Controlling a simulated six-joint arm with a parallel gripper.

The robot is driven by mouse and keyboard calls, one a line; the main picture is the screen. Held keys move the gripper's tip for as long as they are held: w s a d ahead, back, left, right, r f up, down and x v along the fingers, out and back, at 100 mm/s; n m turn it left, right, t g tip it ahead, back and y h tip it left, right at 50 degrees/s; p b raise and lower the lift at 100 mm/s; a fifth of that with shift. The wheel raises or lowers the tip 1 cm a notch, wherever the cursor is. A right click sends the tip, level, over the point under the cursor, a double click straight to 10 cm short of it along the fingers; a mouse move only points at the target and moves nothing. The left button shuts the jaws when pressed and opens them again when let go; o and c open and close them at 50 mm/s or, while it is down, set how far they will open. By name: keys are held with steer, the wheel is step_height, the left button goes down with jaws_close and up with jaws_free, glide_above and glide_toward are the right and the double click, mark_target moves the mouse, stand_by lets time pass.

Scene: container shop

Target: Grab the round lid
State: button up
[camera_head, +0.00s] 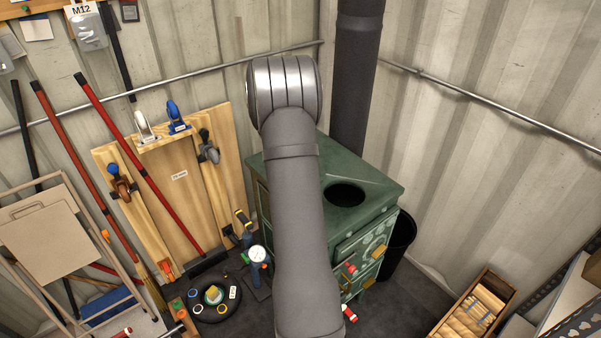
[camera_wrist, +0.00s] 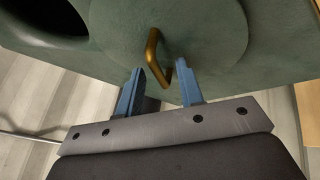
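The round lid (camera_wrist: 212,35) is a flat green disc on the top of the green stove (camera_wrist: 285,45), seen in the wrist view. A bent brass handle (camera_wrist: 153,48) stands on it. My gripper (camera_wrist: 160,72) has two blue fingers, open, one on each side of the handle's near part. I see no clear contact between the fingers and the handle. In the head view my arm hides the lid and the gripper. There the stove (camera_head: 375,180) shows one round open hole (camera_head: 345,194) in its top, right of my arm. A dark hole (camera_wrist: 45,15) also shows in the wrist view.
A dark stovepipe (camera_head: 358,80) rises behind the stove. A black bin (camera_head: 402,240) stands to its right. A wooden crate (camera_head: 470,310) is at lower right. A wooden board with clamps (camera_head: 180,185) and long-handled tools lean at the left wall. A round black tray (camera_head: 222,309) holds small items.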

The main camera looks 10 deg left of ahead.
jaws_close()
steer(key=shift+r, duration=0.2)
